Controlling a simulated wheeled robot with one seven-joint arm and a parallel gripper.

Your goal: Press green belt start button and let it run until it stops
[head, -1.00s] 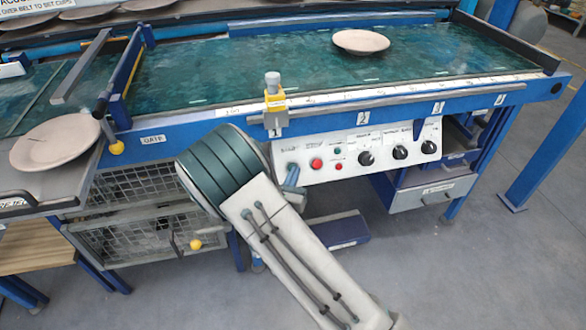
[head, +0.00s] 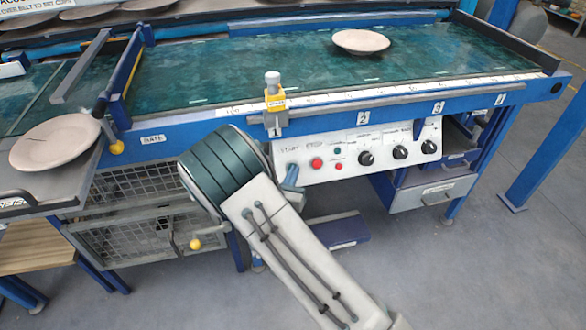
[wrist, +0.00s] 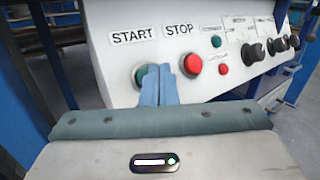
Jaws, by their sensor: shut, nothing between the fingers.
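The green start button (wrist: 141,77) is on the white control panel (wrist: 110,75) under the START label (wrist: 133,35). My gripper (wrist: 158,68) is shut and empty, its blue fingertips right at the button. They cover its right part; I cannot tell whether they touch it. The red stop button (wrist: 193,65) is just right of the fingers. In the head view my gripper (head: 291,174) is at the panel's left end, and the start button is hard to make out. The green belt (head: 210,75) carries one pale plate (head: 361,42) towards the far right.
Small green (wrist: 216,41) and red (wrist: 223,69) buttons and black knobs (wrist: 257,52) sit further right on the panel. A yellow clamp (head: 276,102) stands above the panel on the belt's edge. Another plate (head: 56,145) lies at the left end. Open floor is at the right.

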